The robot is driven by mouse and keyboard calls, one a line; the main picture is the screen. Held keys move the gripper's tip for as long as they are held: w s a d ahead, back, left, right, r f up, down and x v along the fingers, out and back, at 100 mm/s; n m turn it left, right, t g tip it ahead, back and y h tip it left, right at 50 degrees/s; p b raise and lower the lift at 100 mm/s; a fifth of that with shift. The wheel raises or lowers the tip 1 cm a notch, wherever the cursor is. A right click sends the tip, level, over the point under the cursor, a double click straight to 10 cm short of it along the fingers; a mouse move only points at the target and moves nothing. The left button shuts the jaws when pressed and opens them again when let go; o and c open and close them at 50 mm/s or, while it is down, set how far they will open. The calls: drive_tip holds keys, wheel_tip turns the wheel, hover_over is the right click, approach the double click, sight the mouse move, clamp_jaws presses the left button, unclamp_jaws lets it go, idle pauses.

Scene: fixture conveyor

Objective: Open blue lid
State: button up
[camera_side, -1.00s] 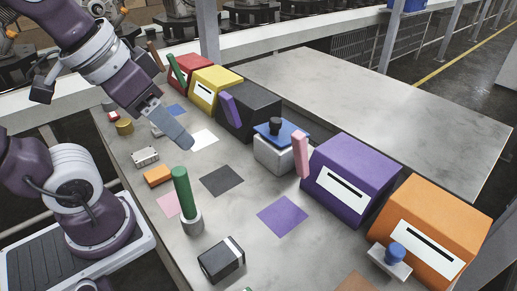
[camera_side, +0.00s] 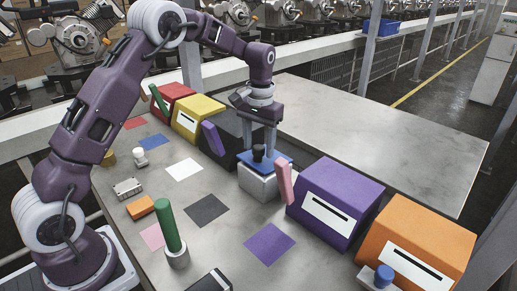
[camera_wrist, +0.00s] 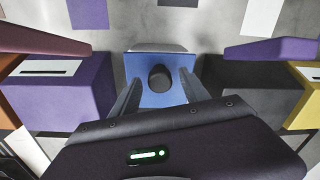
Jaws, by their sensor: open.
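The blue lid (camera_side: 280,164) lies on a white box (camera_side: 257,183) and has a dark round knob (camera_side: 259,152) on top. In the wrist view the blue lid (camera_wrist: 160,97) is in the middle, with the black knob (camera_wrist: 160,78) standing up from it. My gripper (camera_side: 261,150) points straight down over the lid, its fingers on either side of the knob. In the wrist view my gripper (camera_wrist: 159,85) is open, with gaps between the knob and both fingers. Whether the fingertips touch the lid I cannot tell.
A purple box (camera_side: 338,190) with a pink flap (camera_side: 284,182) stands close on the right, and a black box (camera_side: 222,143) with a purple flap (camera_side: 212,138) on the left. An orange box (camera_side: 425,235) is further right. Bare table lies in front, around a purple square (camera_side: 269,243).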

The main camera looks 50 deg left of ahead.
drive_tip(key=shift+f, duration=0.75)
clamp_jaws()
idle(0.9)
